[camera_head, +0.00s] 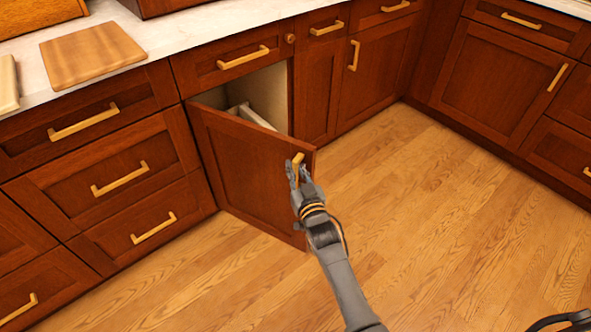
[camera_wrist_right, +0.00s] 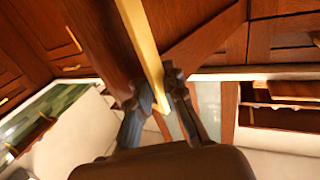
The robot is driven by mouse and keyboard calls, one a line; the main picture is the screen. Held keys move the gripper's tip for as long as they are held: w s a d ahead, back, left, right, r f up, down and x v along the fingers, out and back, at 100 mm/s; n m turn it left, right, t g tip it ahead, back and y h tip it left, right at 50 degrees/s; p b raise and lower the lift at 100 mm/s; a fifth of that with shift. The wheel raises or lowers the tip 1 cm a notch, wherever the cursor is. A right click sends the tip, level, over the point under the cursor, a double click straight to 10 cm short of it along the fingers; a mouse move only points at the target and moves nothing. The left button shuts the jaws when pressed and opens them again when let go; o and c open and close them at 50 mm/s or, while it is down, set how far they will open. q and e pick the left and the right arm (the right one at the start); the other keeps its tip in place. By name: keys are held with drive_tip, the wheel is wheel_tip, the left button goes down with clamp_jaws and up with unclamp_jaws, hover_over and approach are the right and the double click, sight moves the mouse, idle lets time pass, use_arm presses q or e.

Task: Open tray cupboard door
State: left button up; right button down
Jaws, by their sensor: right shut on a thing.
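The tray cupboard door (camera_head: 243,172) is a red-brown wood panel standing partly open. It is hinged at its left side and swung out over the floor. Its gold bar handle (camera_head: 298,158) is near the top of its free right edge. My right gripper (camera_head: 296,173) is shut on this handle. In the right wrist view the handle (camera_wrist_right: 143,40) runs down between the fingers of my right gripper (camera_wrist_right: 155,95). The pale cupboard interior (camera_head: 267,92) shows above the door, with a whitish edge inside; its lower part is hidden by the door. My left gripper is not in view.
Drawers with gold handles (camera_head: 120,180) stand left of the door, and closed cabinets (camera_head: 375,85) stand to its right. A wooden board (camera_head: 92,55) lies on the white counter (camera_head: 185,32) above. The wooden floor (camera_head: 430,200) right of the door is clear.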

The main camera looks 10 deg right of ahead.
drive_tip(key=shift+d+f, duration=0.15)
drive_tip(key=shift+d, duration=0.15)
drive_tip(key=c, duration=1.3)
unclamp_jaws()
drive_tip(key=shift+s+d, duration=0.15)
drive_tip(key=shift+s, duration=0.05)
drive_tip(key=s, duration=0.8)
drive_tip(key=s+d, duration=0.1)
drive_tip(key=s, duration=0.2)
drive_tip(key=shift+s, duration=0.4)
